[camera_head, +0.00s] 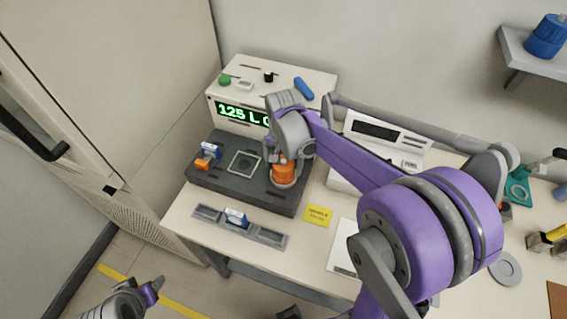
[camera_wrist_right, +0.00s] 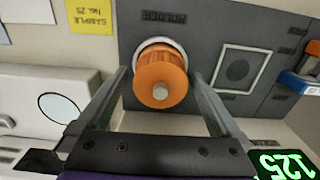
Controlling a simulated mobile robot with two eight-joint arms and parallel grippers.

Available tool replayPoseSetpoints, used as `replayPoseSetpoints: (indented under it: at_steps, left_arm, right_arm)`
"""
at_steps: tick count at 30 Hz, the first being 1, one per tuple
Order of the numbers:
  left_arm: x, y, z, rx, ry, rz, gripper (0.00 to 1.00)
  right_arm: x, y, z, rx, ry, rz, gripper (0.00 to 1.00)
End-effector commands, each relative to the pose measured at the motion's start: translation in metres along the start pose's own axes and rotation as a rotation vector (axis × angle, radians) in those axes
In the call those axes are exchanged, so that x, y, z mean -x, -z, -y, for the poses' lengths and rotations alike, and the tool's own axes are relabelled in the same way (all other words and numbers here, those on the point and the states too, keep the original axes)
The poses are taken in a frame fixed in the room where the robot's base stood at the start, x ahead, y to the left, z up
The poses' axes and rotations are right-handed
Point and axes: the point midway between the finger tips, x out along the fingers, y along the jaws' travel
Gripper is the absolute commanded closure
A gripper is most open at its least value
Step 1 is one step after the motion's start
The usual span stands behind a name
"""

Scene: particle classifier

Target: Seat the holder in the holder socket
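The orange holder (camera_head: 285,174) stands upright at the white-ringed holder socket (camera_wrist_right: 138,50) on the dark grey deck of the machine. In the right wrist view the orange holder (camera_wrist_right: 160,72) shows its round top with a grey knob. It covers most of the ring, so its exact depth cannot be told. My right gripper (camera_head: 284,157) is above the holder. In the right wrist view its two fingers (camera_wrist_right: 157,75) are spread on either side of the holder, with small gaps visible. My left gripper (camera_head: 153,289) is low at the left, away from the table, and its fingers are unclear.
The deck (camera_head: 225,182) also has a square framed plate (camera_head: 244,164) and an orange-and-blue block (camera_head: 207,155). A grey tray (camera_head: 268,237) with a blue-and-white piece lies in front, near a yellow note (camera_head: 318,215). The display housing (camera_head: 318,82) stands behind.

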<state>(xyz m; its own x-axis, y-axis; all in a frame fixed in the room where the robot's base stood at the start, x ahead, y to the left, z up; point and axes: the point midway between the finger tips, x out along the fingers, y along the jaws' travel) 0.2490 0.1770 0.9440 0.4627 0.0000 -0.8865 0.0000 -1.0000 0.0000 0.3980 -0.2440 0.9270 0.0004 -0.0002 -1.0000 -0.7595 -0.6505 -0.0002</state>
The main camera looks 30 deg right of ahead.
Motion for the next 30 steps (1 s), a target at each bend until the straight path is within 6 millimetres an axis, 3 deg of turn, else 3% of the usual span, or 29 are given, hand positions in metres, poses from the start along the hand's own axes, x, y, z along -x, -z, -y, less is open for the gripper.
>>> replayPoseSetpoints:
  at_steps: [8,21,30]
  left_arm:
    - [0.003,0.003,0.000,0.000,0.000,-0.003,0.40]
    - [0.010,0.011,0.000,0.000,0.000,-0.010,0.40]
    - [0.011,0.012,0.000,0.000,0.000,-0.011,0.40]
  right_arm:
    - [0.011,0.000,0.000,0.000,0.001,-0.001,0.00]
    - [0.099,0.000,0.000,0.000,0.001,-0.001,0.00]
    - [0.122,-0.006,-0.002,0.029,0.010,-0.012,0.00]
